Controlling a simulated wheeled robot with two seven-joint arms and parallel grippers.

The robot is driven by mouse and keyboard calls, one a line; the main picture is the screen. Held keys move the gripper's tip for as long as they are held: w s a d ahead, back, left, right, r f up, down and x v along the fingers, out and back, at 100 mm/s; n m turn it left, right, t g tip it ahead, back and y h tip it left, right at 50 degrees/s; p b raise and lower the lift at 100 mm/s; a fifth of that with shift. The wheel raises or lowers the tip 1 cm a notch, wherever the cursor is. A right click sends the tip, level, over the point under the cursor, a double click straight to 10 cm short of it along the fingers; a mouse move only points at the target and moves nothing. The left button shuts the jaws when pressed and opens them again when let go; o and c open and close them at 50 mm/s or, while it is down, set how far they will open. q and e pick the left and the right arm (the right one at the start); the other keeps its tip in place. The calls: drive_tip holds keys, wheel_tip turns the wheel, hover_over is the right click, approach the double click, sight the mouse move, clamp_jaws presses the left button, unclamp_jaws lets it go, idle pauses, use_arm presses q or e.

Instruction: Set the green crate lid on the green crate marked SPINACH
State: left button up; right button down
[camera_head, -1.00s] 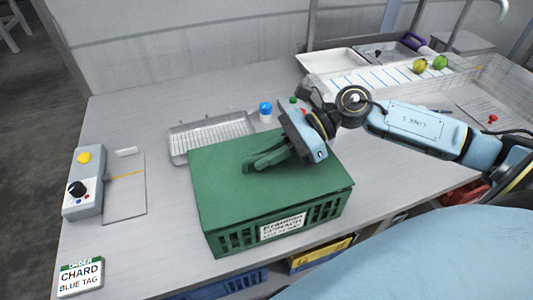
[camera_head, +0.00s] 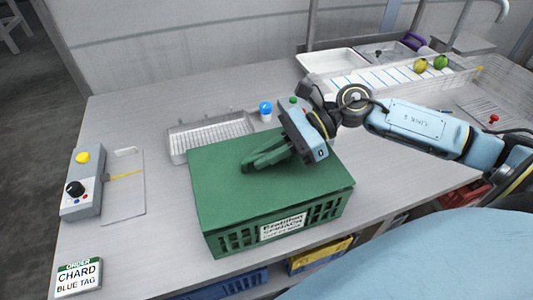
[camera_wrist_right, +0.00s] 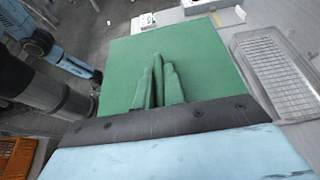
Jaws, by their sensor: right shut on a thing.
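The green crate lid (camera_head: 225,195) lies flat on top of the green crate (camera_head: 228,241), and its edges look lined up with the crate's rim. The crate's front label (camera_head: 283,225) reads SPINACH. My right gripper (camera_head: 256,163) is over the middle of the lid, its fingers shut on the lid's raised grip. In the right wrist view, the fingers (camera_wrist_right: 158,85) close around this grip, and the lid (camera_wrist_right: 206,55) fills the middle. My left gripper is not in view.
A control box (camera_head: 82,185) and an order card reading CHARD, BLUE TAG (camera_head: 78,277) are at left. The table between box and crate is mostly clear.

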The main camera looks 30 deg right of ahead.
drive_tip(key=shift+b, duration=0.3)
idle(0.7)
drive_tip(key=shift+f+b, duration=0.6)
drive_tip(key=shift+b, duration=0.15)
idle(0.6)
drive_tip(key=c, duration=1.4)
unclamp_jaws()
drive_tip(key=v, duration=1.2)
drive_tip(key=shift+p, duration=0.3)
drive_tip(key=shift+s+d+r, duration=0.2)
drive_tip(key=shift+d+r, duration=0.05)
drive_tip(key=shift+d, duration=0.35)
